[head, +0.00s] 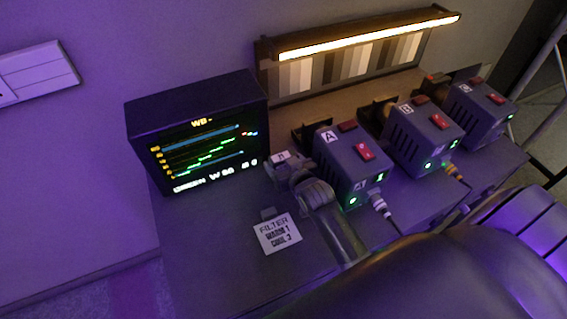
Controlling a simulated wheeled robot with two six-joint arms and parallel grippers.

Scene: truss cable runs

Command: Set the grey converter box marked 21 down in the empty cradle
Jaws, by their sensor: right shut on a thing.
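A small grey box (297,175) with a white tag is at the end of my right gripper (311,187), beside the left face of the nearest cabled unit. The tag is too small to read surely; I take this box for the converter box. My right gripper reaches up from the lower right and is shut on it. The box looks close to the bench top, but I cannot tell whether it touches. The lower part of the box is hidden by the gripper. No empty cradle can be made out clearly. My left gripper is out of view.
A grey unit marked A (350,160), a middle unit (425,140) and a far unit (480,112) stand in a row with cables. A monitor (200,130) and a filter card (279,234) are at left. A light bar (365,35) is behind.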

